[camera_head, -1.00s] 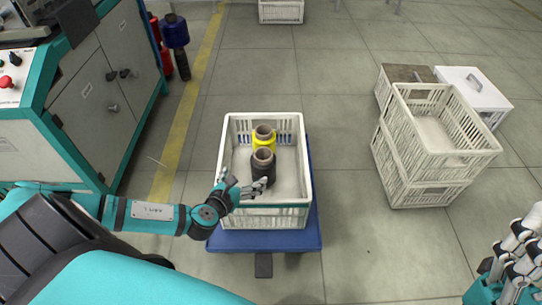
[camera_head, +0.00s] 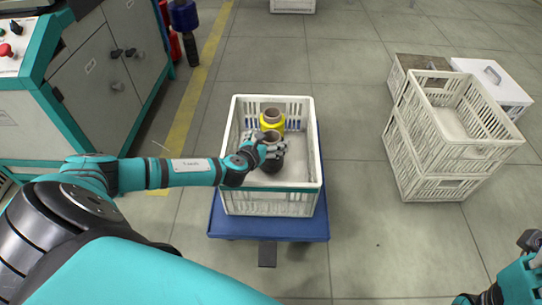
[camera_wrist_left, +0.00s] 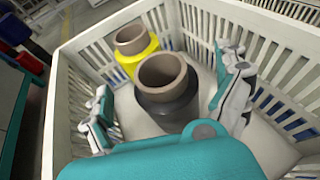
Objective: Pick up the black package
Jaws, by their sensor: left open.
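The black package (camera_head: 271,165) is a dark bobbin with a brown tube top. It stands upright in the white crate (camera_head: 267,203), in front of a yellow bobbin (camera_head: 270,121). My left gripper (camera_head: 269,147) is over the crate at the black package. In the left wrist view its open fingers (camera_wrist_left: 170,100) lie on both sides of the black package (camera_wrist_left: 170,105), with the yellow bobbin (camera_wrist_left: 130,57) just behind. I cannot tell whether the fingers touch it. My right gripper (camera_head: 490,297) is partly in view at the lower right corner, away from the crate.
The crate stands on a blue base (camera_head: 267,228). Stacked white crates (camera_head: 440,187) and a white box (camera_head: 497,88) stand at the right. A teal and grey machine (camera_head: 90,90) stands at the left. Floor between the crates is clear.

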